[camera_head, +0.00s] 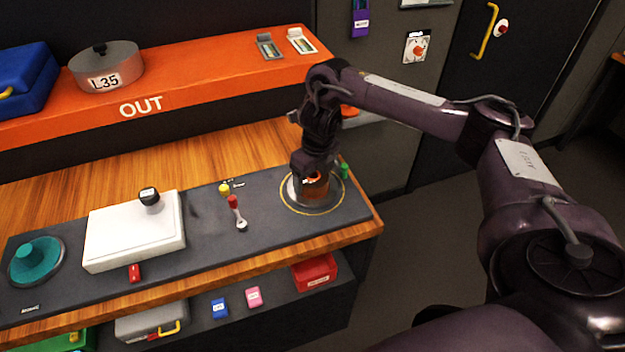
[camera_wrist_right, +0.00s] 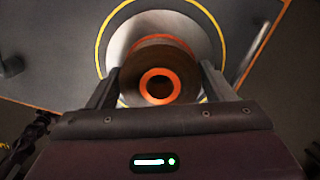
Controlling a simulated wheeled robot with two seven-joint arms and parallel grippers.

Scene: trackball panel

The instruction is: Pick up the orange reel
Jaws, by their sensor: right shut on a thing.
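The orange reel (camera_wrist_right: 159,86) is in the right wrist view, seen from above, with an orange ring around its hub and a brown winding. It sits over a pale round plate (camera_wrist_right: 131,33) with a yellow ring around it. My right gripper (camera_wrist_right: 160,84) is shut on the reel, one finger on each side. In the head view the reel (camera_head: 316,188) is partly hidden by my right gripper (camera_head: 312,178), above the round plate at the panel's right end. I cannot tell whether the reel touches the plate. My left gripper is not in view.
A white box with a black knob (camera_head: 134,236), a red-tipped lever (camera_head: 237,212) and a teal disc (camera_head: 34,260) are on the grey panel to the left. An orange shelf (camera_head: 210,75) runs behind. A small green piece (camera_head: 345,171) stands close beside the gripper.

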